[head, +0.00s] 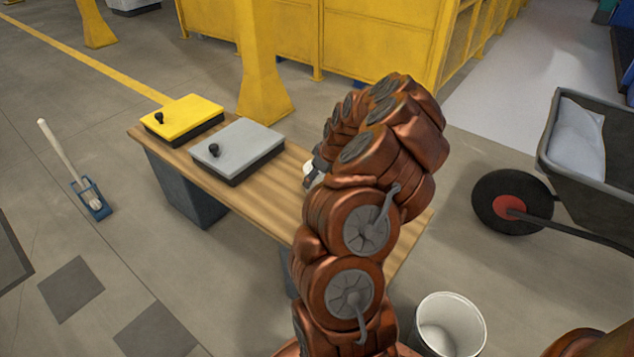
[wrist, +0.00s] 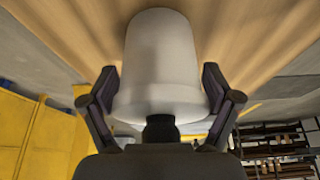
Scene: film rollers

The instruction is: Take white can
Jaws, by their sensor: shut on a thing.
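The white can (wrist: 160,55) fills the middle of the wrist view, with the wooden table top (wrist: 65,25) behind it. My gripper (wrist: 160,82) is shut on the can, with one dark finger against each side. A black knob-like part (wrist: 160,129) shows at the can's near end. In the head view, only a small white piece of the can (head: 309,173) shows at the left edge of my copper-coloured arm, over the table (head: 270,205). The arm hides most of the gripper there. I cannot tell whether the can touches the table.
A grey box (head: 238,150) and a yellow box (head: 182,118), each with a black knob, stand on the table's left part. A white bucket (head: 447,325) stands on the floor at lower right. A wheelbarrow (head: 590,180) is at right. Yellow panels (head: 370,40) stand behind.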

